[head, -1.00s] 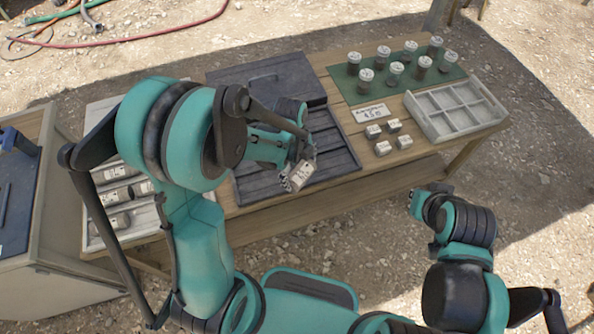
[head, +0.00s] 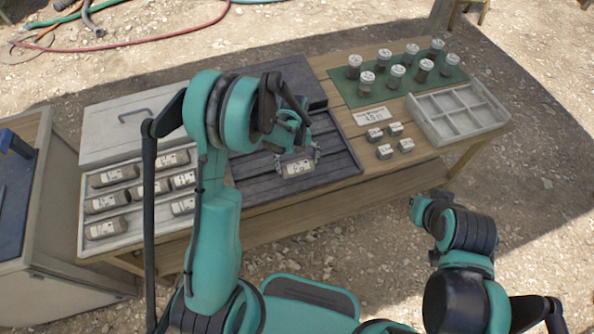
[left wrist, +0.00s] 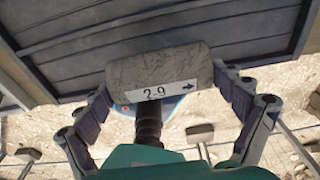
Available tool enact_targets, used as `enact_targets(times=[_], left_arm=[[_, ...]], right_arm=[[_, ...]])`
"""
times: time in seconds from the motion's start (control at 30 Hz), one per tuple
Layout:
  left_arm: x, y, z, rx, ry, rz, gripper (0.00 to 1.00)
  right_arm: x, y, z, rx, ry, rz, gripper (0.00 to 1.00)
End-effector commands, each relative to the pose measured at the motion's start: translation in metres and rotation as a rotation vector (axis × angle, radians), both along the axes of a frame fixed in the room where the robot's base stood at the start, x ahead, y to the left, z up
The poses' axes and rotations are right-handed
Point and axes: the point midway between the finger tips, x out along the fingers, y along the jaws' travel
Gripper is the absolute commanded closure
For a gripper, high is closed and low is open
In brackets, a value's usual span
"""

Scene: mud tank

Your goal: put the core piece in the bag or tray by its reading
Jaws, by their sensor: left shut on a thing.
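My left gripper (head: 290,155) is shut on a grey core piece (head: 298,168) with a white label, holding it over the dark slatted tray (head: 335,148). I cannot tell whether the piece touches the tray. In the left wrist view the core piece (left wrist: 160,72) lies across between the two fingers, and its label reads "2-9" with an arrow pointing right. Several labelled core pieces lie in the pale tray (head: 88,237) at the left. My right gripper (head: 420,207) is off the table's front edge at the right; its fingers are too small to read. No bag is recognisable.
A pale lid (head: 125,125) and a dark lid (head: 290,78) lie behind the trays. Several lidded jars stand on a green mat (head: 385,88). A sign card (head: 371,115), several small blocks (head: 384,151) and an empty compartment box (head: 437,137) are at the right.

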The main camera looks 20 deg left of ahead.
Motion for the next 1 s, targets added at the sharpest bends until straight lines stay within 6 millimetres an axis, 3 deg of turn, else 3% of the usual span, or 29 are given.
enact_targets(times=[0.17, 0.43, 0.83, 0.87, 1.0], left_arm=[[0.006, 0.003, -0.007, -0.001, 0.001, 0.0, 0.64], [0.005, 0.003, -0.043, 0.0, 0.0, 0.001, 0.64], [0.005, 0.002, -0.047, 0.0, 0.001, 0.001, 0.64], [0.005, 0.002, -0.047, 0.0, 0.0, 0.001, 0.01], [0.005, 0.003, -0.046, 0.0, 0.0, 0.001, 0.0]], right_arm=[[0.0, 0.0, -0.003, 0.0, 0.0, 0.0, 1.0], [0.0, 0.0, -0.017, 0.0, 0.0, 0.0, 1.0], [0.0, 0.0, -0.02, 0.0, 0.0, 0.0, 1.0], [0.0, 0.0, -0.02, 0.0, 0.0, 0.0, 1.0], [0.0, 0.0, -0.019, 0.0, 0.0, 0.0, 1.0]])
